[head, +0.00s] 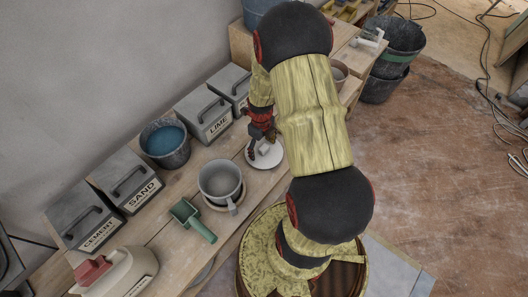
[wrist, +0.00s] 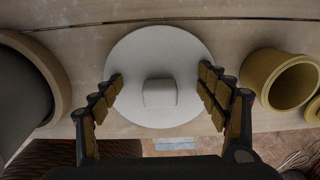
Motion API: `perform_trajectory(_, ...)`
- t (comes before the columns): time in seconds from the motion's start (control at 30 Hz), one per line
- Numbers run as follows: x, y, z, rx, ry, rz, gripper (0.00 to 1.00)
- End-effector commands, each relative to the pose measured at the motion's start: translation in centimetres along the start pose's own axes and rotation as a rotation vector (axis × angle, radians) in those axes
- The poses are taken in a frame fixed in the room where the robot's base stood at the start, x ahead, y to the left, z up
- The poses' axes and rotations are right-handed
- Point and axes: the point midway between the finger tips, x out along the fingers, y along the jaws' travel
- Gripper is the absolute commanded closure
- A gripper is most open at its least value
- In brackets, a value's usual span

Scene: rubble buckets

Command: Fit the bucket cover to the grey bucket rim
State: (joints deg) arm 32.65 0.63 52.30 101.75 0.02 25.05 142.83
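The bucket cover is a flat white disc (wrist: 160,38) with a square knob (wrist: 160,93) on top. It lies on the wooden bench, and part of it shows in the head view (head: 268,158). My gripper (wrist: 160,83) is over the cover, its fingers spread apart on either side of the knob. I see no contact with the knob. The vessel that looks like the grey bucket (head: 220,180) stands upright and open on a wooden ring, left of the cover. Its side shows at the left of the wrist view (wrist: 20,95). My arm hides part of the bench.
A green scoop (head: 192,220) lies left of the grey bucket. A bucket with blue inside (head: 165,142) and labelled bins (head: 127,183) line the wall. A tan pot (wrist: 280,80) stands right of the cover in the wrist view. Dark buckets (head: 395,50) are beyond the bench.

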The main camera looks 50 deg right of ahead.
Motion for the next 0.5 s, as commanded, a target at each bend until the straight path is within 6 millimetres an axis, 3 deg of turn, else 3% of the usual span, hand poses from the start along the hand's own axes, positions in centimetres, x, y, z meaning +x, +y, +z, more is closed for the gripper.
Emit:
perform_trajectory(0.47,0.47,0.44,-0.62,0.0,0.012,0.009,0.51)
perform_trajectory(0.5,0.25,0.45,-0.64,0.0,0.013,0.009,0.57)
